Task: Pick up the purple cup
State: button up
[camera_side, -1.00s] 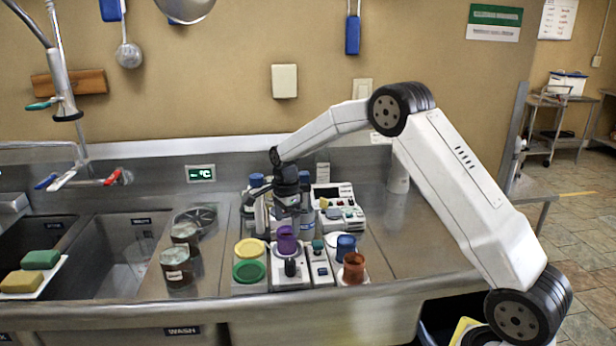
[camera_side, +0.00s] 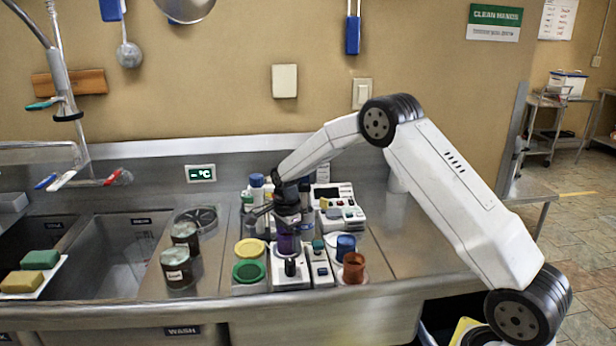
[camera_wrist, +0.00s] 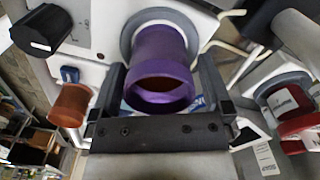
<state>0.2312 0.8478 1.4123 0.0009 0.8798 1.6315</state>
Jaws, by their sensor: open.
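The purple cup (camera_side: 288,243) stands upright on a white device in the middle of the counter. In the wrist view the purple cup (camera_wrist: 160,72) lies between the two dark fingers, its open rim facing the camera. My gripper (camera_side: 287,226) is directly above and around the cup in the side view, pointing down. In the wrist view my gripper (camera_wrist: 163,90) is open, with a finger on each side of the cup. I cannot tell whether either finger touches it. The gripper hides the upper part of the cup in the side view.
A blue cup (camera_side: 346,246) and an orange-brown cup (camera_side: 354,268) stand to the right. Yellow (camera_side: 249,249) and green (camera_side: 249,271) discs lie to the left. A black knob (camera_side: 290,267) stands in front. Two dark jars (camera_side: 176,268) stand near the sink.

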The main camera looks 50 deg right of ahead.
jog(key=c, duration=1.2)
jog(key=shift+c, duration=0.2)
jog(key=shift+r, duration=0.15)
jog(key=shift+r, duration=1.4)
jog(key=s+a+r, duration=0.2)
jog(key=s+r, duration=0.8)
jog(key=s, duration=0.3)
jog(key=shift+s+a, duration=0.35)
jog(key=shift+s, duration=0.05)
